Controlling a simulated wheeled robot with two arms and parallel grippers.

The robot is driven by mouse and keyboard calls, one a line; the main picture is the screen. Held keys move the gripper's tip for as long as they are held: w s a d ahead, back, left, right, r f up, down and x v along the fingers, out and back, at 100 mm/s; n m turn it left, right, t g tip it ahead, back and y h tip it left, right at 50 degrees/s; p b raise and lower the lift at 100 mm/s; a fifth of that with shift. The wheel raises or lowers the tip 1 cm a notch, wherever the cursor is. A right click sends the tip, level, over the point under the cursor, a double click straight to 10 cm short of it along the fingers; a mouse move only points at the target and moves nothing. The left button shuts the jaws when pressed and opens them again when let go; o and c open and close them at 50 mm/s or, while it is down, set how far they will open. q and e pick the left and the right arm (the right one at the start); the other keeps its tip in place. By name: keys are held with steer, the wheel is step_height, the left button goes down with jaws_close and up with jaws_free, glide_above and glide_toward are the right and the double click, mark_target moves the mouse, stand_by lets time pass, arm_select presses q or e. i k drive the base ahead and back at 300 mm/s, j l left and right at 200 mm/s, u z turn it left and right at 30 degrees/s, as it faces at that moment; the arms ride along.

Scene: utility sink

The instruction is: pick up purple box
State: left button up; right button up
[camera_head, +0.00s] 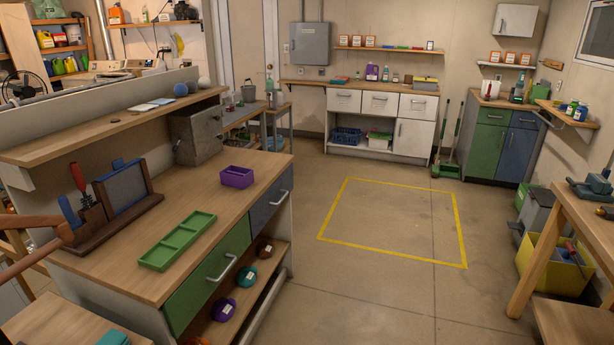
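The purple box (237,177) is a small open-topped container. It sits upright on the wooden top of the workbench at the left, near the bench's far right part, with nothing touching it. Neither of my grippers shows in the head view, so I cannot see whether they are open or shut.
A green divided tray (177,241) lies nearer on the same bench (130,278). A dark wooden holder (112,207) stands to its left, and a grey metal box (196,134) stands behind. The floor inside the yellow outline (392,225) is clear. A wooden table (585,225) stands at right.

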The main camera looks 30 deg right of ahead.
mark_target(239, 178)
steer(key=z, duration=0.4)
steer(key=u, duration=0.65)
steer(key=i+l+u, duration=0.15)
steer(key=l+u, duration=0.5)
steer(key=u, duration=0.15)
steer(key=i+l+u, duration=0.1)
steer(key=l+u, duration=0.3)
